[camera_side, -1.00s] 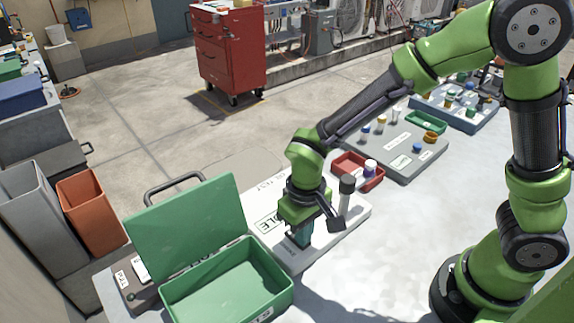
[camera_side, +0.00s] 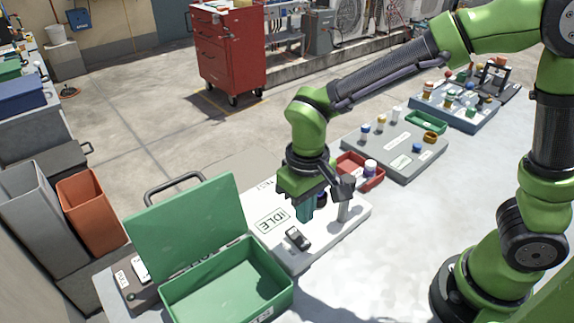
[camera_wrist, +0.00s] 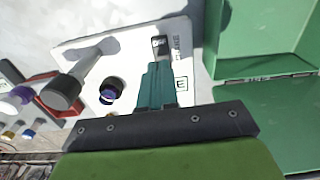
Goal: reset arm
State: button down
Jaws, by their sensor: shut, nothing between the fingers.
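My gripper (camera_side: 305,214) is shut and empty above the white board marked IDLE (camera_side: 337,226). In the wrist view my gripper (camera_wrist: 158,70) points toward a small dark and light device (camera_wrist: 160,43) lying on the board. The device also shows in the side view (camera_side: 298,238), below and apart from the fingers. A grey post with a thick head (camera_side: 344,205) stands on the board just right of my gripper; it also shows in the wrist view (camera_wrist: 66,91). A dark round item with a purple top (camera_wrist: 112,88) stands near it, partly hidden in the side view.
An open green box (camera_side: 227,279) with its lid raised stands left of the board. A red tray (camera_side: 358,168) with small bottles sits behind it. Grey boards (camera_side: 395,150) with small items lie farther back. Orange (camera_side: 91,212) and grey bins stand at the left.

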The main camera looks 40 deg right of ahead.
jog(key=shift+r, duration=0.15)
jog(key=shift+s+f, duration=0.2)
jog(key=s+d+r+m+t+y, duration=0.2)
jog(key=s+d+r+m+t, duration=0.2)
jog(key=d+r, duration=0.9)
jog(key=s+t, duration=0.3)
jog(key=shift+d, duration=0.4)
